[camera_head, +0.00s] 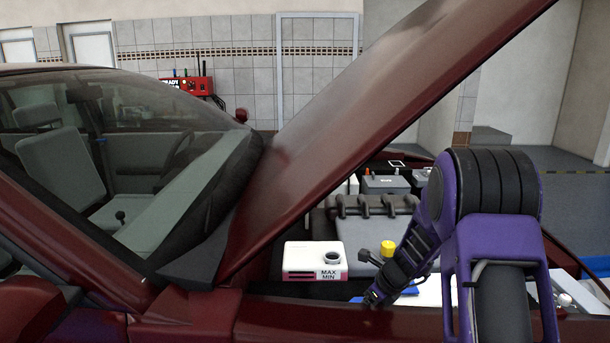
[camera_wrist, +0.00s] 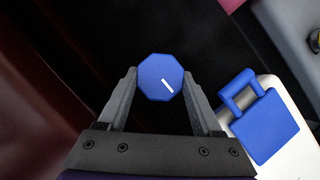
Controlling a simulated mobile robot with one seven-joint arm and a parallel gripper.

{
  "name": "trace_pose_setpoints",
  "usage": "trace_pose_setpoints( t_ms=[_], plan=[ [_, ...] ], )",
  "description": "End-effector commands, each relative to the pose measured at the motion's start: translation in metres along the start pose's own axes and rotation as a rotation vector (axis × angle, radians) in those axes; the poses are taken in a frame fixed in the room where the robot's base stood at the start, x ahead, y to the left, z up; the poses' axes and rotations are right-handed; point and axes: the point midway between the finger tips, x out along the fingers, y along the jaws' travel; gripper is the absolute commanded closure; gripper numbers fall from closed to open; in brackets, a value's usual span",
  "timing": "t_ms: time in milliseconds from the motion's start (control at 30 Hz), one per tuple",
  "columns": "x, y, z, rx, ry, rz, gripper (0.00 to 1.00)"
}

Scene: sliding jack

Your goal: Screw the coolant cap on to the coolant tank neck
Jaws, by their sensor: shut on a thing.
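The coolant cap (camera_wrist: 160,78), a blue octagonal cap with a white line on top, is between the two fingertips of my gripper (camera_wrist: 159,74) in the wrist view. My gripper is shut on it. In the head view my gripper (camera_head: 371,298) is low at the front edge of the engine bay, and the cap is hard to make out. The coolant tank (camera_head: 301,262) is white with a MAX MIN label and a pink lower part. Its open neck (camera_head: 331,257) stands on top, left of and behind my gripper. The wrist view does not show the neck.
A white container with a blue flip lid (camera_wrist: 264,126) is close to the right of my gripper. A yellow cap (camera_head: 388,248) and grey engine (camera_head: 360,233) lie behind. The raised red hood (camera_head: 350,125) slopes above the tank. The red fender (camera_head: 320,321) runs in front.

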Motion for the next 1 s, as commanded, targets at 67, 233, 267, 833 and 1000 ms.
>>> trace_pose_setpoints(
  t_ms=[67,233,267,833,1000],
  plan=[
    [0.000,0.000,0.000,0.000,0.000,0.000,0.96],
    [-0.005,0.000,0.003,0.000,0.000,0.000,1.00],
    [-0.007,0.000,0.004,0.000,0.000,-0.001,1.00],
    [-0.045,0.000,0.024,0.000,0.000,-0.001,1.00],
    [-0.044,0.000,0.024,0.000,0.000,0.000,1.00]
  ],
)
